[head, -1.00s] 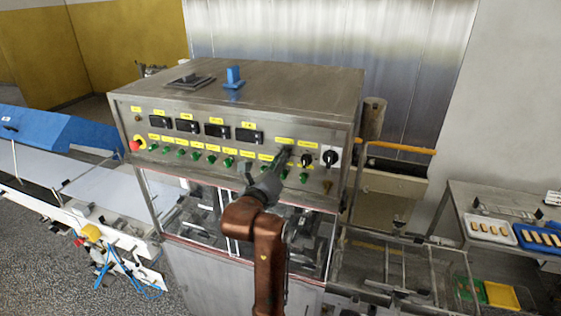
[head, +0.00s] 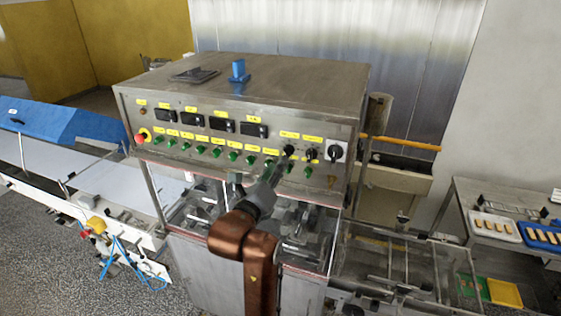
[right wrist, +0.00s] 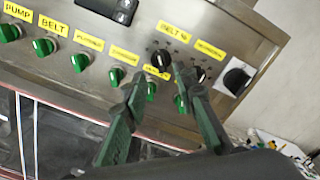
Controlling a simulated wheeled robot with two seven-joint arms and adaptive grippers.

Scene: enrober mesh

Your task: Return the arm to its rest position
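My right arm (head: 260,270) is raised in front of the machine's control panel (head: 240,150). Its gripper (head: 273,172) is just in front of the panel's lower edge, below a black knob (head: 289,151). In the right wrist view the two dark green fingers (right wrist: 160,80) are spread apart with nothing between them. That knob also shows there (right wrist: 162,58), just beyond the fingertips. Whether a fingertip touches the panel is hard to tell. My left arm and gripper are not in view.
The steel machine has a row of green knobs (head: 201,149), a red button (head: 140,138) and a glazed front below. A conveyor (head: 100,168) stands left. A wire-mesh section (head: 400,265) and a table with a white tray (head: 494,228) stand right.

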